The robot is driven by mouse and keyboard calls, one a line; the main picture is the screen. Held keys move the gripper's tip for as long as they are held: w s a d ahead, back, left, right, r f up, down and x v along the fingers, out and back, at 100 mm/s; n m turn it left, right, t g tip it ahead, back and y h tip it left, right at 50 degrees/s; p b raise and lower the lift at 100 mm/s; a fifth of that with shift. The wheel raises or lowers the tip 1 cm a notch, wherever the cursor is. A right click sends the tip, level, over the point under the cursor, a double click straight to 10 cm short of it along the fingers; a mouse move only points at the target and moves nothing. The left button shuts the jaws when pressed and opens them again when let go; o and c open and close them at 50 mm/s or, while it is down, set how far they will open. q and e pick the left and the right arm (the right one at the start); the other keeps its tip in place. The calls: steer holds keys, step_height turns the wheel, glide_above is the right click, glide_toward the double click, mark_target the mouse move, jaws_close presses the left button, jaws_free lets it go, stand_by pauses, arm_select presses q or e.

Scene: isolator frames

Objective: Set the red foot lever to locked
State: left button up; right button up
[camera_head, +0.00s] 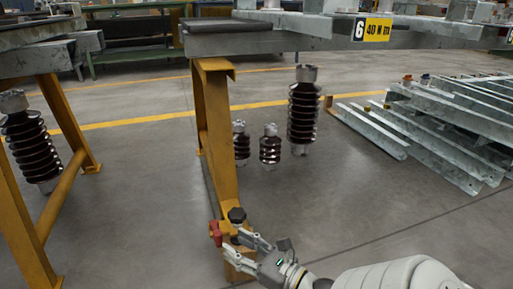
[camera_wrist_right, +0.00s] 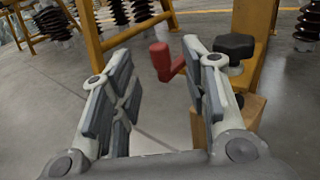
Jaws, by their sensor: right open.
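The red foot lever (camera_head: 215,232) is low on the yellow leg of the middle stand, beside a black knob (camera_head: 237,215). In the right wrist view the red lever (camera_wrist_right: 160,62) shows its upright grip between and beyond my fingertips, with the black knob (camera_wrist_right: 234,45) to its right. My right gripper (camera_head: 237,246) is open and empty, just right of the lever in the head view. I see no clear contact; the right finger covers part of the lever in the wrist view. My left gripper is not in view.
The yellow stand leg (camera_head: 216,130) rises close by the gripper to the steel frame above. Galvanized steel beams (camera_head: 440,125) are stacked at the right. The grey floor between is clear.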

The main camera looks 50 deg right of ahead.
steer(key=shift+s+d, duration=0.2)
steer(key=shift+s, duration=2.25)
